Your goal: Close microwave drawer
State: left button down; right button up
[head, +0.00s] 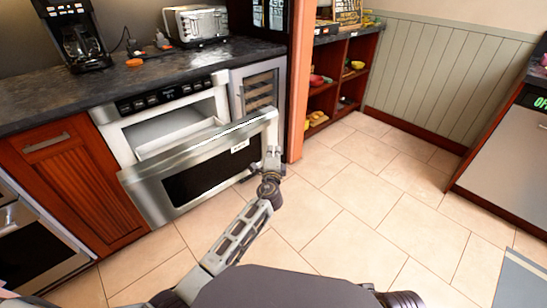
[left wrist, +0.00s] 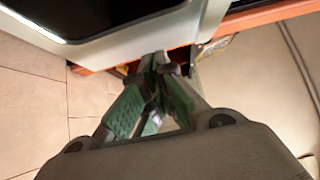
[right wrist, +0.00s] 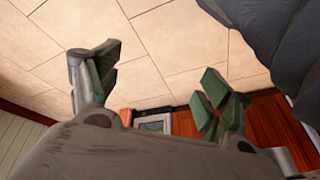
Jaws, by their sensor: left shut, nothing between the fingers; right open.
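The microwave drawer (head: 150,196) is pulled out of its housing, with a steel front, a dark window and a small white label. Its pale inside shows behind the front's top edge. My left gripper (head: 273,156) is at the right end of the drawer front; I cannot tell whether it touches. In the left wrist view, my left gripper (left wrist: 164,62) is shut and empty, with its tips by the corner of the drawer front (left wrist: 130,45). My right gripper (right wrist: 155,85) is open and empty over the floor in the right wrist view.
The dark counter (head: 45,108) above holds a coffee maker (head: 82,38) and a toaster (head: 196,24). A wooden cabinet (head: 75,185) stands left of the drawer. Open red shelves (head: 322,95) are to the right. The tiled floor (head: 350,210) in front is clear.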

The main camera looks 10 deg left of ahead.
aim_at(268, 135)
pick_arm(q)
jog(key=w+a, duration=0.2)
jog(key=w, duration=0.1)
jog(key=w+a+b, duration=0.1)
jog(key=shift+w+a, duration=0.25)
jog(key=shift+w, duration=0.15)
pick_arm(e)
jog(key=f, duration=0.2)
jog(key=shift+w+a+f+t, duration=0.3)
jog(key=shift+a, duration=0.05)
jog(key=shift+a, duration=0.1)
